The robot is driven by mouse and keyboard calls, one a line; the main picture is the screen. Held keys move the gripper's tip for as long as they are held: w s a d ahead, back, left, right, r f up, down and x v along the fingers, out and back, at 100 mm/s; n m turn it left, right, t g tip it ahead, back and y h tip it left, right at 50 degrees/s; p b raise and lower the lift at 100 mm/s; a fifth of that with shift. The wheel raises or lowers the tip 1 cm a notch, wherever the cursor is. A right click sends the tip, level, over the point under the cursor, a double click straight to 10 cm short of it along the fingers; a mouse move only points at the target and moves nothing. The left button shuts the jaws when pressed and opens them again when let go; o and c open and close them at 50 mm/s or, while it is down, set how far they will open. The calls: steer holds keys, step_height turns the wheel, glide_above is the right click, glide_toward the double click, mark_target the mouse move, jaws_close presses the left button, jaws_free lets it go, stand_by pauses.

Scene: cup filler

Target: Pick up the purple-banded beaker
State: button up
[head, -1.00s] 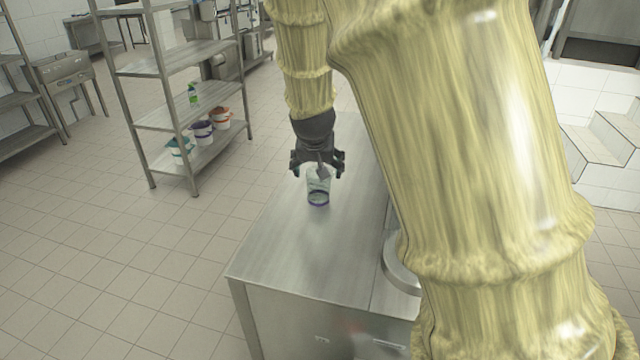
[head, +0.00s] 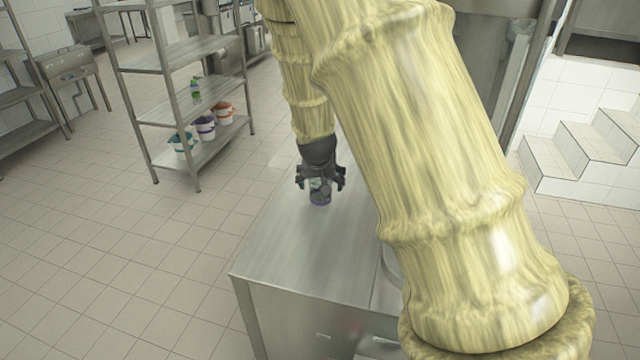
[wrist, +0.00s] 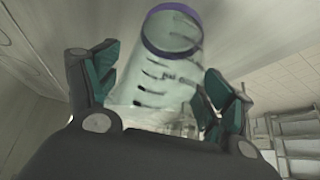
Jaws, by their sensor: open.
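The purple-banded beaker (head: 320,197) is clear, with dark graduation marks and a purple band near its base. It stands on the steel counter (head: 275,250), and its upper part is mostly hidden behind my gripper in the head view. My gripper (head: 320,187) is open and points down over the beaker. In the wrist view the beaker (wrist: 168,60) lies between the two green-padded fingers of my gripper (wrist: 160,88), with its purple-banded end farthest from the palm. I cannot tell whether either finger touches it.
A steel shelf rack (head: 165,120) at the left holds several small buckets and a green bottle (head: 195,90). White tiled steps (head: 580,150) stand at the right. The counter's near part is clear.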

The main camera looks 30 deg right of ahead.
steer(key=shift+w+d+f, duration=0.1)
steer(key=shift+f, duration=0.1)
steer(key=c, duration=0.9)
steer(key=shift+c, duration=0.3)
